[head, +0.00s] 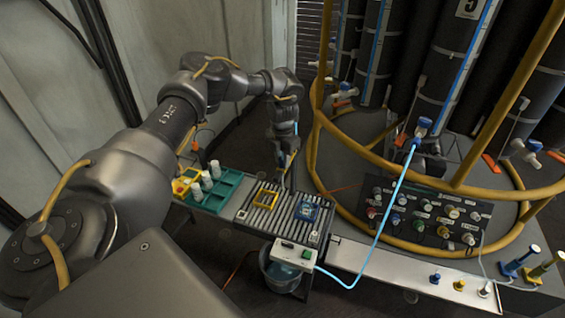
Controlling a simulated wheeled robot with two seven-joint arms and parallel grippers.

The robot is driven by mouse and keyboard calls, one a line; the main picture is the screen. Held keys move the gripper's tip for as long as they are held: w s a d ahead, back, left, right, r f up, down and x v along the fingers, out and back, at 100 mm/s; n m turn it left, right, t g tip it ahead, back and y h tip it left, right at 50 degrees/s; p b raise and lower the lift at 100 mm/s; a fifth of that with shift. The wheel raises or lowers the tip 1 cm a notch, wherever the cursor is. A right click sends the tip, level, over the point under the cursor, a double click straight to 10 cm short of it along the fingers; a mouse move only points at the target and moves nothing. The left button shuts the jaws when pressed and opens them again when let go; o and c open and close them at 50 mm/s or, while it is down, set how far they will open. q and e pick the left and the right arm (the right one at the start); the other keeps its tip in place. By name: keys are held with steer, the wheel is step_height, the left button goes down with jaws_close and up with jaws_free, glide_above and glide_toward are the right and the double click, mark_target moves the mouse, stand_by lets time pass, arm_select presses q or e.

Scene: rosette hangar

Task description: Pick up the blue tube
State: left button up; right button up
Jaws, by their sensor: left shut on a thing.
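A light-blue tube (385,213) runs from a small white box (294,254), dips below the table's front edge, then climbs to a blue fitting (423,126) by the dark columns. Another blue length rises from there out of the top of the picture. My left gripper (286,168) points down above the far end of a grey roller tray. It is shut on a small, thin thing, too small and dark to identify clearly. It is well to the left of the light-blue tube and apart from it. My right gripper is not in view.
A green rack (222,190) with white bottles, a yellow frame (265,198) and a blue block (307,211) stand near the gripper. A black knob panel (425,215) and yellow rails (345,150) are to the right. A bucket (282,275) stands below the white box.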

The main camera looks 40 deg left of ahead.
arm_select(q)
steer(key=shift+r, duration=0.6)
step_height(320, 180, up, 30)
steer(key=p, duration=1.4)
steer(key=shift+f, duration=0.25)
stand_by(1.1)
